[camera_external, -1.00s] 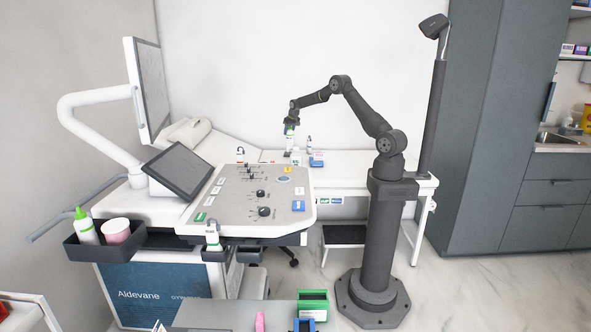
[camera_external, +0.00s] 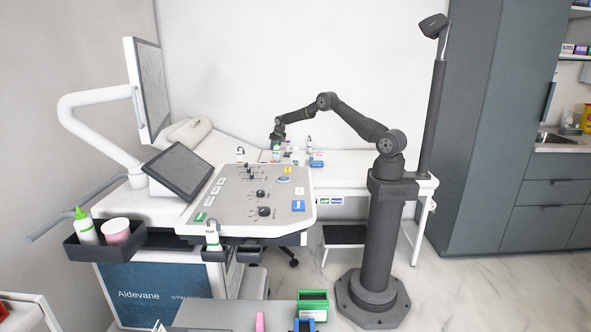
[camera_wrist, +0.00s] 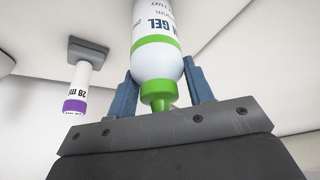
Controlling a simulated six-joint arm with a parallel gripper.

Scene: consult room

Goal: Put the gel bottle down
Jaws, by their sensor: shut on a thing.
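The gel bottle (camera_wrist: 155,50) is white with a green band and a green cap. In the wrist view it sits between the two blue fingers of my gripper (camera_wrist: 160,88), with its cap toward the gripper's body. In the external view my gripper (camera_external: 278,138) points down over the white bed top at the back, beyond the console. The bottle (camera_external: 276,152) shows small below the fingers. I cannot tell whether its base touches the surface.
A purple-banded bottle (camera_wrist: 75,92) on a dark base shows left in the wrist view. The grey control panel (camera_external: 250,195) is in front. A tray (camera_external: 105,248) is front left.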

